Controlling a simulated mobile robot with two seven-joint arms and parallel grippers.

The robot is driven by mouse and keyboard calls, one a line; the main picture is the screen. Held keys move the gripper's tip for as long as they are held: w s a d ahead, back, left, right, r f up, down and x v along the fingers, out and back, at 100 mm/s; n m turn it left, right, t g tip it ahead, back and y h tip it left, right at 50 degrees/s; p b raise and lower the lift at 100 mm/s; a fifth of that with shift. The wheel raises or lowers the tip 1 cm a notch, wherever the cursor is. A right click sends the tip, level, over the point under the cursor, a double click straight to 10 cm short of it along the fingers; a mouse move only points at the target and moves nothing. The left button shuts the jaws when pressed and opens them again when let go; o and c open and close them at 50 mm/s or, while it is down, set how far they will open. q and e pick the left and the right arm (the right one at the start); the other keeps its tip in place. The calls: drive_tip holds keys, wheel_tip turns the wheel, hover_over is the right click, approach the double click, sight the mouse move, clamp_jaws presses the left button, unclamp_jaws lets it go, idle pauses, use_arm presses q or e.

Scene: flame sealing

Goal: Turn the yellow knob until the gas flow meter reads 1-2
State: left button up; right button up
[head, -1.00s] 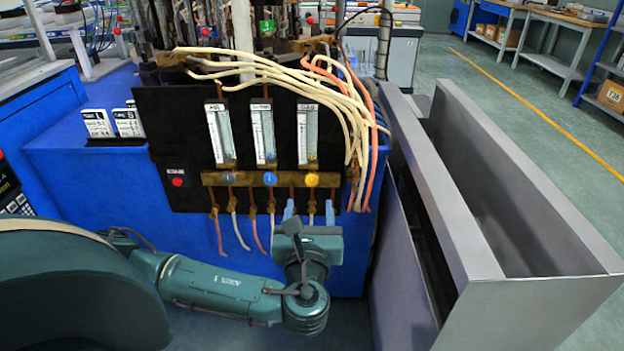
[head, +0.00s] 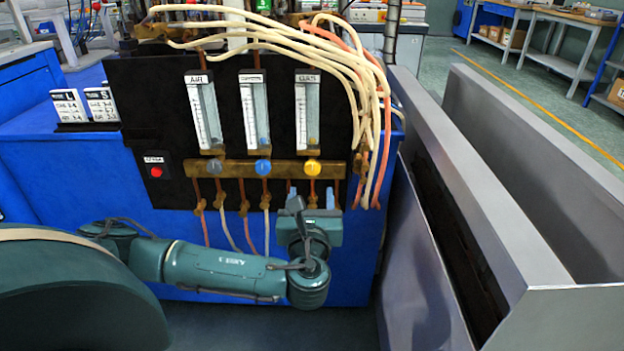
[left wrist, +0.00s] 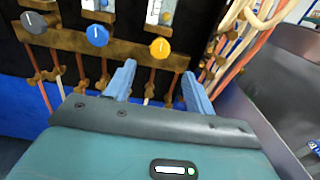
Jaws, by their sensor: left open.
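The yellow knob (head: 312,167) is the rightmost of three knobs on a brass bar (head: 230,169) across the black panel. The gas flow meter (head: 307,112) is the clear tube above it; its reading is too small to tell. My left gripper (head: 312,192) is open and empty, its blue fingers pointing up just below the yellow knob, apart from it. In the left wrist view the yellow knob (left wrist: 160,48) lies beyond and between the two fingertips (left wrist: 158,76). My right gripper is not in view.
A blue knob (head: 263,166) and a grey knob (head: 214,167) sit left of the yellow one. Pale and orange hoses (head: 372,120) hang at the right edge of the panel. A grey metal bin (head: 500,200) stands at the right. A red button (head: 156,171) is at lower left.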

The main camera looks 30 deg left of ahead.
sight(312, 170)
use_arm(q)
drive_tip(key=b+x, duration=0.1)
drive_tip(key=x, duration=0.7)
drive_tip(key=shift+w+b, duration=0.15)
drive_tip(key=shift+b, duration=0.2)
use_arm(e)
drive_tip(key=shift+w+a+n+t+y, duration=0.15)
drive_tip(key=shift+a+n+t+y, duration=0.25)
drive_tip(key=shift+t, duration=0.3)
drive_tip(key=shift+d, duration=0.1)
use_arm(q)
drive_tip(key=c, duration=1)
drive_tip(key=shift+o, duration=0.2)
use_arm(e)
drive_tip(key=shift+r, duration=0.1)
